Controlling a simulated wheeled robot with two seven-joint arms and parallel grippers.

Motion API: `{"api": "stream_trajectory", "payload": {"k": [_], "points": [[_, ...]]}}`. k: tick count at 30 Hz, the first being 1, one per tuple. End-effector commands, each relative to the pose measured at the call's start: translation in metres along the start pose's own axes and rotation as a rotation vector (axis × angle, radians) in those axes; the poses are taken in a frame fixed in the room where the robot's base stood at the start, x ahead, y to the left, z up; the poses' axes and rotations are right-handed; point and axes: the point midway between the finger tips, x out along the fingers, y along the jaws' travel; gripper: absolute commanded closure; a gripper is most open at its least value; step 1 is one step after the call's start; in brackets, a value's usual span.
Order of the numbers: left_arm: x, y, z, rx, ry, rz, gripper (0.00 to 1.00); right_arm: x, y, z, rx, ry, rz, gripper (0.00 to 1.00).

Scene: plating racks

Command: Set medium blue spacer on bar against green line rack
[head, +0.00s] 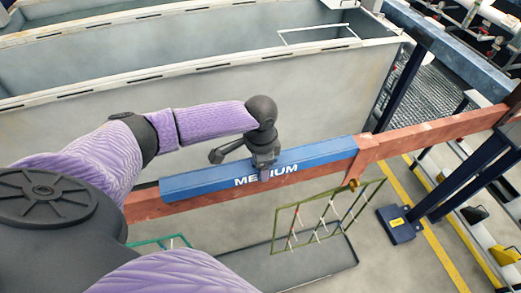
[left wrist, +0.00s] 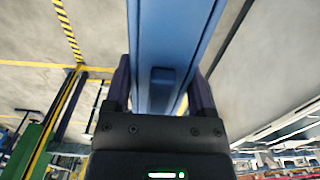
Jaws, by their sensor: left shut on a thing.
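The medium blue spacer (head: 210,181), a long blue piece marked MEDIUM, lies along the red-brown bar (head: 430,137). It looks seated on the bar, though any small gap underneath is hidden. Its right end is at or very near a red-brown bracket (head: 369,150) on the bar. My left gripper (head: 264,168) is shut on the spacer near its middle from above. The left wrist view shows the spacer (left wrist: 172,35) between the two dark fingers (left wrist: 160,90). An olive-green rack frame (head: 276,230) hangs below that bracket. A teal-green frame (head: 150,242) shows partly at lower left. My right gripper is out of view.
Large grey tanks (head: 330,85) stand behind the bar. A grey tray (head: 300,268) lies under the olive-green rack. A dark blue post (head: 403,85) and a blue base (head: 401,228) stand at right, near yellow floor lines (head: 435,240).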

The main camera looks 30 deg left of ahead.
Motion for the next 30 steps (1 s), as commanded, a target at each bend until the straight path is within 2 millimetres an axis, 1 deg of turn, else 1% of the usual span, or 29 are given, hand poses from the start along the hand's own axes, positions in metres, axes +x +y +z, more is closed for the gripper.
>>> {"api": "stream_trajectory", "payload": {"k": [1,4,14,15,17,18,24,26,29,30], "points": [[0.005,0.0,0.0,-0.001,0.0,0.0,0.99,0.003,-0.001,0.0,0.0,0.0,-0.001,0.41],[0.008,0.0,0.0,-0.001,0.001,-0.001,0.99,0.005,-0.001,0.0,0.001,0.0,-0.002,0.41],[0.009,0.0,0.0,-0.001,0.001,-0.001,0.99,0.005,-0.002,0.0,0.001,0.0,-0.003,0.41],[0.009,0.0,0.0,-0.001,0.001,-0.001,0.21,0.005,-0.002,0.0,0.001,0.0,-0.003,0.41],[0.009,0.0,0.0,-0.001,0.001,-0.001,0.09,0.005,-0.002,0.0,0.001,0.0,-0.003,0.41],[0.009,0.0,0.0,0.0,0.001,-0.001,0.0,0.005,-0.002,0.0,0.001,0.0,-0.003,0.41],[0.009,0.0,0.0,0.0,0.0,-0.001,0.0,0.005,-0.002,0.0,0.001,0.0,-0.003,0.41],[0.006,0.0,0.0,0.0,0.001,-0.001,0.0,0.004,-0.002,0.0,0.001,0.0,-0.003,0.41],[-0.011,0.0,0.0,0.001,0.002,-0.001,0.0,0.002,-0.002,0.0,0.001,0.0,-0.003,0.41],[-0.022,-0.001,0.0,0.0,0.003,-0.003,0.0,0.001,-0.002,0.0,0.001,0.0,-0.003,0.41]]}}
